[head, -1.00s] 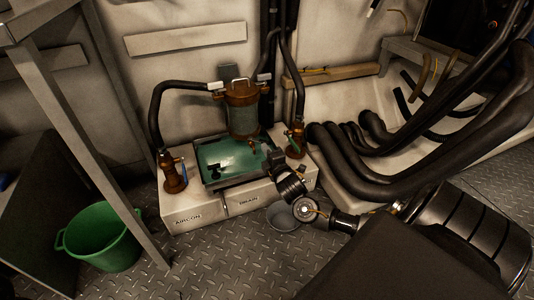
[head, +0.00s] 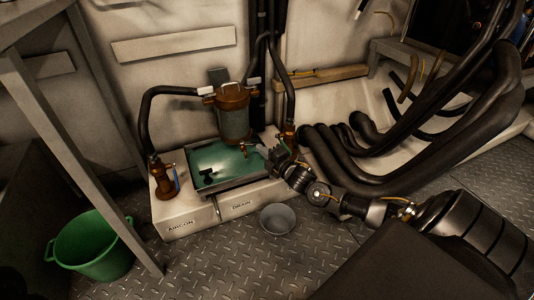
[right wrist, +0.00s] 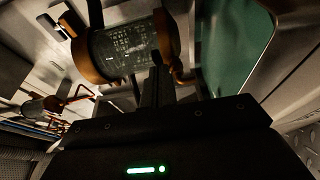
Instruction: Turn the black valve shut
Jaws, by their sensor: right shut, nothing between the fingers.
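A black T-shaped piece (head: 207,174), perhaps the black valve's handle, shows against the green tray (head: 228,153) in the head view. My left gripper is out of view.
The brown-flanged cylinder (head: 233,118) stands behind the tray, with black hoses beside it. A grey bowl (head: 277,219) sits on the floor in front. A green bucket (head: 91,247) and a grey frame post (head: 82,160) are at left. Thick black hoses (head: 400,175) fill the right.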

